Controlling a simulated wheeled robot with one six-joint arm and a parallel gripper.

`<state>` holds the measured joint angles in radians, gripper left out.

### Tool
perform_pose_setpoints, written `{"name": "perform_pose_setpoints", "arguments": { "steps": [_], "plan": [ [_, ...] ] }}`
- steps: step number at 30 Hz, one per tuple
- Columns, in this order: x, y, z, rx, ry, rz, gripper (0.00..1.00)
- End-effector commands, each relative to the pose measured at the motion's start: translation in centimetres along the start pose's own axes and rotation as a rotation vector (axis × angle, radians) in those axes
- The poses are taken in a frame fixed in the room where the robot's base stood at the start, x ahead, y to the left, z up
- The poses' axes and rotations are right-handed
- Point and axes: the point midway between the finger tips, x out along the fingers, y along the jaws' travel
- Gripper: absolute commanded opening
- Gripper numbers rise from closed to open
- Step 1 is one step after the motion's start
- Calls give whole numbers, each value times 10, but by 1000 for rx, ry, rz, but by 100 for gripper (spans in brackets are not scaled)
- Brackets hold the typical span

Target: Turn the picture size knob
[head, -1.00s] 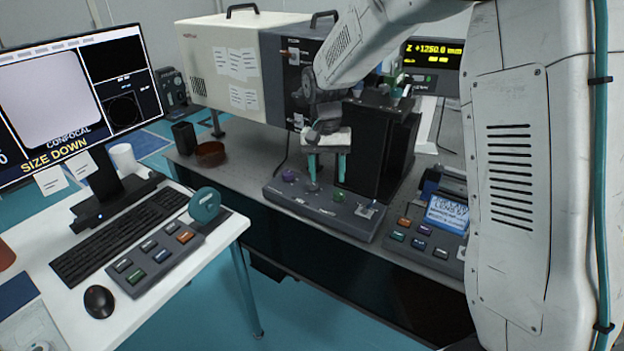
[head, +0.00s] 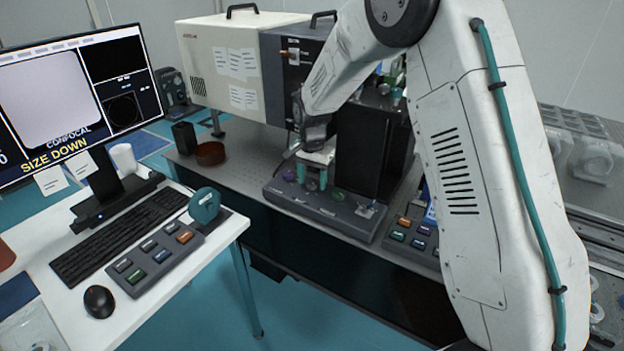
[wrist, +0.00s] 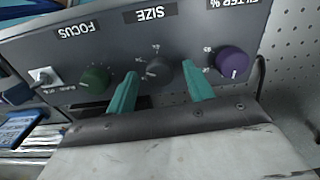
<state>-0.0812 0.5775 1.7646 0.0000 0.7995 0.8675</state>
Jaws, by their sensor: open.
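The picture size knob (wrist: 158,72) is dark grey. It sits under the upside-down label SIZE on a grey control panel (wrist: 113,40), between a green FOCUS knob (wrist: 95,79) and a purple FILTER knob (wrist: 232,63). My gripper (wrist: 159,71) is open, with one teal finger on each side of the size knob in the wrist view. Gaps show on both sides, wider on the right. In the head view my gripper (head: 312,184) is low over the panel (head: 300,201), and its fingers largely hide the size knob.
A monitor (head: 50,100) at left reads CONFOCAL and SIZE DOWN. A tall black block (head: 365,150) stands close behind the panel, right of my gripper. A button box (head: 413,237) sits to the right. A brown dish (head: 210,153) is at left on the bench.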

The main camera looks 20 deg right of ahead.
Motion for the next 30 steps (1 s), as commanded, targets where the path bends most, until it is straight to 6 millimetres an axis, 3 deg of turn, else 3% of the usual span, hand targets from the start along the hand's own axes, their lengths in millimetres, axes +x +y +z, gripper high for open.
{"name": "perform_pose_setpoints", "arguments": {
  "steps": [8, 13, 14, 23, 30],
  "plan": [
    [3, 0, 0, 0, 0, 0, 52],
    [3, 0, 0, -1, 0, 0, 10],
    [3, 0, 0, -1, 0, 0, 7],
    [2, 0, 0, -24, 0, 0, 8],
    [2, 0, 0, -139, 0, 0, 8]
  ]
}}
